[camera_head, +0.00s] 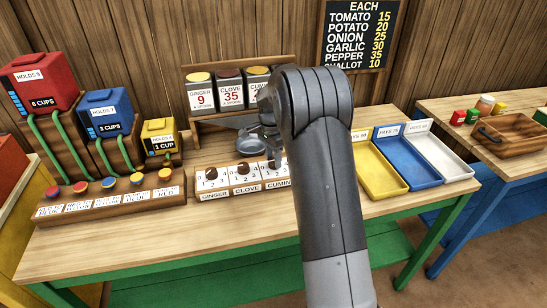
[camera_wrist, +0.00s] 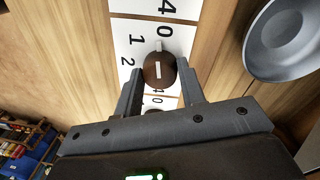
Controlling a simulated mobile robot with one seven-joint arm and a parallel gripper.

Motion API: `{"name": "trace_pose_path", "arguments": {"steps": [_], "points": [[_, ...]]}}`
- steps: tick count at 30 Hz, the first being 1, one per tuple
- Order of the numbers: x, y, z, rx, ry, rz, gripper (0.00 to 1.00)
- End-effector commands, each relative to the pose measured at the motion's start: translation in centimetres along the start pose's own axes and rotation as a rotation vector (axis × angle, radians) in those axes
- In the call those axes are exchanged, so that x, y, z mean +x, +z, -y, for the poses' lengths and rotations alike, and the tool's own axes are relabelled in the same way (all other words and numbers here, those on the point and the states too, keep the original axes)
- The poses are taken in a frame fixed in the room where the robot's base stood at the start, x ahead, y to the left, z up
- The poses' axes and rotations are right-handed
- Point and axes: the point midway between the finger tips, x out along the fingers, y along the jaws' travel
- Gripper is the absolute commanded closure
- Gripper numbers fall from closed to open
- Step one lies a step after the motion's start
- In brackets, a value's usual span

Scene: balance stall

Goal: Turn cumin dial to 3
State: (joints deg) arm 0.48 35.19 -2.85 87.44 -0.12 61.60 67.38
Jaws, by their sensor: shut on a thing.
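The cumin dial (camera_wrist: 158,72) is a dark brown knob with a white line on top, and it sits on a white numbered plate. Its white pointer mark faces up in the wrist view, close to the 0. The 1 and 2 show at its left, and the 3 is hidden. My gripper (camera_wrist: 160,88) is shut on this dial, one finger at each side. In the head view my arm and gripper hide the dial, above the CUMIN label (camera_head: 278,183).
The ginger dial (camera_head: 211,172) and clove dial (camera_head: 240,169) stand to the left on the same board. Another dial (camera_wrist: 153,110) shows partly below the gripped one. A grey pan (camera_wrist: 287,38) lies close behind the board. Yellow, blue and white trays (camera_head: 378,170) are at the right.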

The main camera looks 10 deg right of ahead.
Motion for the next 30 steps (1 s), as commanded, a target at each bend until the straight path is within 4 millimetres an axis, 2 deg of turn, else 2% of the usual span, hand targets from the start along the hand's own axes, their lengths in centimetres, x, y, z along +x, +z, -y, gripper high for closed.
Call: {"name": "trace_pose_path", "arguments": {"steps": [30], "points": [[-0.09,0.01,-0.21,-0.944,-0.002,-0.078,0.86]]}}
